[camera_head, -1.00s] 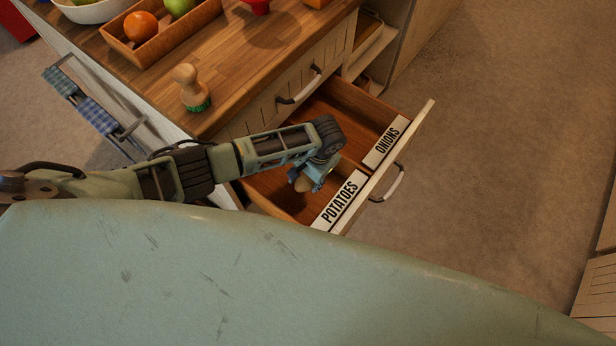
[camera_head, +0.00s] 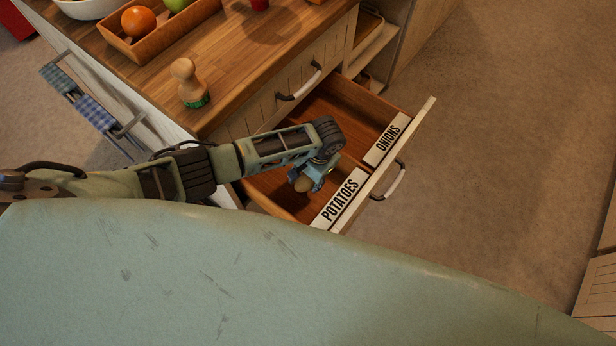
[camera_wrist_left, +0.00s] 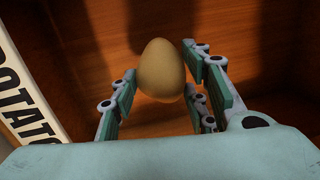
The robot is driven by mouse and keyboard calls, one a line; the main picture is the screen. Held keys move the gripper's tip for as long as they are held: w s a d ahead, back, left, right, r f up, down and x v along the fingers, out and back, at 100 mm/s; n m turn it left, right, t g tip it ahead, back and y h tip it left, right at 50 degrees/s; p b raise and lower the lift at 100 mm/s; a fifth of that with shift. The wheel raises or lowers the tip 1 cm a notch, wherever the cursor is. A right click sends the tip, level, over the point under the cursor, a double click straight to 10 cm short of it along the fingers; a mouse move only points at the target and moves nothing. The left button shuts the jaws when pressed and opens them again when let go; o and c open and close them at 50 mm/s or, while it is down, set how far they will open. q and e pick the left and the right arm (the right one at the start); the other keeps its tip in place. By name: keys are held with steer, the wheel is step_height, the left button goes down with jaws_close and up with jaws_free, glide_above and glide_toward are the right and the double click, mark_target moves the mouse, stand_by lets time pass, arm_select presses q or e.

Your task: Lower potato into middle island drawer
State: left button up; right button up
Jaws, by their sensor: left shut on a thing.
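A brown potato (camera_wrist_left: 161,70) is held between the fingers of my left gripper (camera_wrist_left: 160,98). In the head view the potato (camera_head: 303,185) shows just below the left gripper (camera_head: 308,180). Both are over the potatoes side of the open middle island drawer (camera_head: 282,207). The wooden drawer floor (camera_wrist_left: 85,75) shows beneath the potato in the left wrist view. I cannot tell whether the potato touches it. The "POTATOES" label (camera_head: 341,198) is on the near part of the drawer front, the "ONIONS" label (camera_head: 386,140) on the far part. My right gripper is not in view.
The wooden island top (camera_head: 243,60) holds a brush (camera_head: 186,80) and a fruit box (camera_head: 160,35) with an orange and a green apple. A divider splits the drawer. Checked towels (camera_head: 95,112) hang at the island's left end. The floor to the right is clear.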

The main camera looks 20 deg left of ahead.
mark_target(308, 184)
arm_select(q)
steer(key=shift+f+b, duration=1)
steer(key=shift+f, duration=0.4)
stand_by(0.4)
steer(key=shift+f+b, duration=0.4)
steer(key=shift+f, duration=0.15)
stand_by(0.3)
stand_by(0.4)
steer(key=o, duration=1.3)
steer(key=shift+o, duration=0.2)
steer(key=shift+r, duration=0.1)
steer(key=r, duration=0.5)
steer(key=d+r, duration=0.1)
steer(key=r, duration=0.1)
steer(key=shift+w+d+r, duration=0.1)
steer(key=shift+r, duration=0.2)
steer(key=shift+r, duration=0.1)
